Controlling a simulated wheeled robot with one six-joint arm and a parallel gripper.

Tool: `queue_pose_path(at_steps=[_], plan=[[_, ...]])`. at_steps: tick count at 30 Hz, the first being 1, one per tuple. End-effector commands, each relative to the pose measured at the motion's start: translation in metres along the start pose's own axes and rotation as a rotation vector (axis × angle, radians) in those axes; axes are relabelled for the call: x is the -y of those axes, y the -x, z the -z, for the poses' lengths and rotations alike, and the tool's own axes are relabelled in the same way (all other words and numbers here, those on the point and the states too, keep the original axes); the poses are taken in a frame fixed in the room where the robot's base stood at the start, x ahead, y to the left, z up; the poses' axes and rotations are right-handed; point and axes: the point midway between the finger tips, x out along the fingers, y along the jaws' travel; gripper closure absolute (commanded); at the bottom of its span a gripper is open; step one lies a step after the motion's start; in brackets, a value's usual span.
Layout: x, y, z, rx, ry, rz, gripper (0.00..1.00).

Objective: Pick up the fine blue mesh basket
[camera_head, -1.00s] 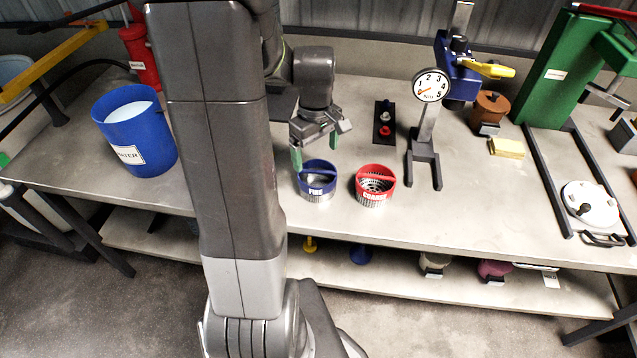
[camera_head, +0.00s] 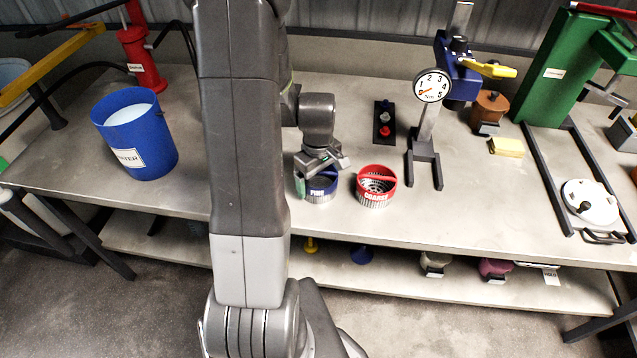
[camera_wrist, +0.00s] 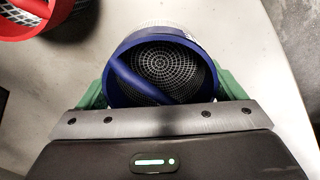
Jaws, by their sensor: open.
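The fine blue mesh basket (camera_head: 322,187) stands on the bench near its front edge, with a blue rim, a blue bar across the top and a label reading FINE. The wrist view looks down into its mesh (camera_wrist: 162,62). My gripper (camera_head: 318,178) is right over the basket, pointing down. Its green fingers (camera_wrist: 162,88) lie on either side of the blue rim, and the jaws are open. I cannot tell whether the fingers touch the rim. My gripper hides part of the basket in the head view.
A red basket labelled COARSE (camera_head: 376,186) stands close to the right. A gauge stand (camera_head: 424,150) is farther right. A blue water bucket (camera_head: 135,133) stands at the left. The bench's front edge (camera_head: 400,227) is close to the baskets.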

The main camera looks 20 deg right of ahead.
Motion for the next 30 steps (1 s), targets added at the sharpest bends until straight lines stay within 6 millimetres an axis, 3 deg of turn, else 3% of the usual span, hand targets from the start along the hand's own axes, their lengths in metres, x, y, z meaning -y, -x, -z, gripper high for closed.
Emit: queue_pose_path(at_steps=[3,11,22,30], plan=[[0.0,0.0,0.0,0.0,0.0,0.0,0.11],[0.0,0.0,0.0,0.0,0.0,0.0,0.6],[-0.001,0.009,0.001,-0.002,0.0,-0.002,0.6],[-0.001,0.054,0.001,-0.003,0.0,-0.004,0.6]])
